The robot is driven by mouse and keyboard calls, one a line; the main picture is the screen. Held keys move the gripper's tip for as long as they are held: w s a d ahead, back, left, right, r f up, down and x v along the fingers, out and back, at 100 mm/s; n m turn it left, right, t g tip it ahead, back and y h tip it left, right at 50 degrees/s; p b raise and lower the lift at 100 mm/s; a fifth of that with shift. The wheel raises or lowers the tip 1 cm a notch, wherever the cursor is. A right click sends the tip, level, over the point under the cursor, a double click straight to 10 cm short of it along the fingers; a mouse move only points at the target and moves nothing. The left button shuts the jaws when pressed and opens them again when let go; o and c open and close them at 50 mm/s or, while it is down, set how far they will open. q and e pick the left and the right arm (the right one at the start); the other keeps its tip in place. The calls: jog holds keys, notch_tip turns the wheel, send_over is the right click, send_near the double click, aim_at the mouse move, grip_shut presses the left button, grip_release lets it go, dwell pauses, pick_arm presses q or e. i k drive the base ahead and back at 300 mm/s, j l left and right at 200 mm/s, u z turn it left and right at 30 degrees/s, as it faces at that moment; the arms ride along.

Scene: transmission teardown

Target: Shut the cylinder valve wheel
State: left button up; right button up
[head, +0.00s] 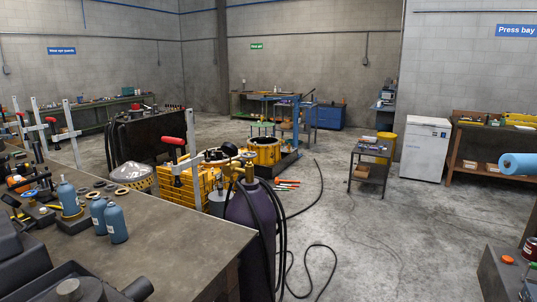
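A dark purple gas cylinder (253,232) stands upright on the floor just past the right edge of the near workbench. Brass valve fittings (246,168) sit on its top. A rounded brass piece (230,149) shows at the upper left of the fittings; whether it is the valve wheel is too small to tell. Black hoses (281,235) hang down the cylinder's right side. Neither of my grippers shows fingers in this view. The wheel's position, open or shut, cannot be made out.
The near workbench (185,250) holds blue bottles (116,223) and rings at left. Yellow housings (180,187) stand behind the cylinder. A loose hose (318,262) lies on the floor. A small dark cart (369,165) stands right of centre.

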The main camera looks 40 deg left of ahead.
aim_at(249, 156)
jog(key=i+u, duration=0.35)
jog(key=i, duration=0.5)
jog(key=i+l+u, duration=0.15)
jog(key=i+u, duration=0.2)
jog(key=i, duration=0.5)
